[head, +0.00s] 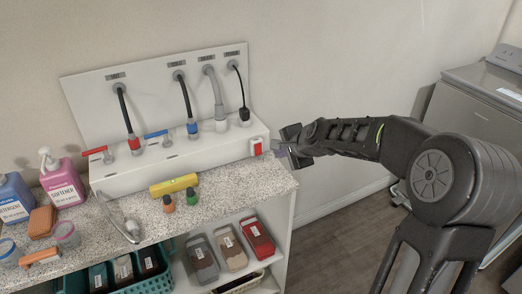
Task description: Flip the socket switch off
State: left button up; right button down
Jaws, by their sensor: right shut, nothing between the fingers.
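The socket switch (257,147) is a small red and white rocker on the right front face of the white box (180,163) against the wall. My right gripper (282,151) is just right of the switch, at the box's right end. It is shut and empty. I cannot tell whether its fingertips touch the switch. The position of the rocker is too small to read. My left gripper is out of view.
A yellow level (173,185) and two small bottles stand on the speckled counter (225,195) in front of the box. Hoses and a black cable rise from the box to the wall panel. Detergent bottles stand at left. The washer (480,105) is at right.

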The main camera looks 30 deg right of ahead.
jog(key=shift+s, duration=0.1)
send_near(259, 153)
notch_tip(259, 153, down, 3)
jog(key=shift+f, duration=0.1)
jog(key=w+p, duration=0.1)
jog(key=w, duration=0.2)
jog(key=shift+f, duration=0.15)
jog(key=shift+w+f+p, duration=0.2)
jog(key=shift+w+p, duration=0.15)
jog(key=shift+w, duration=0.35)
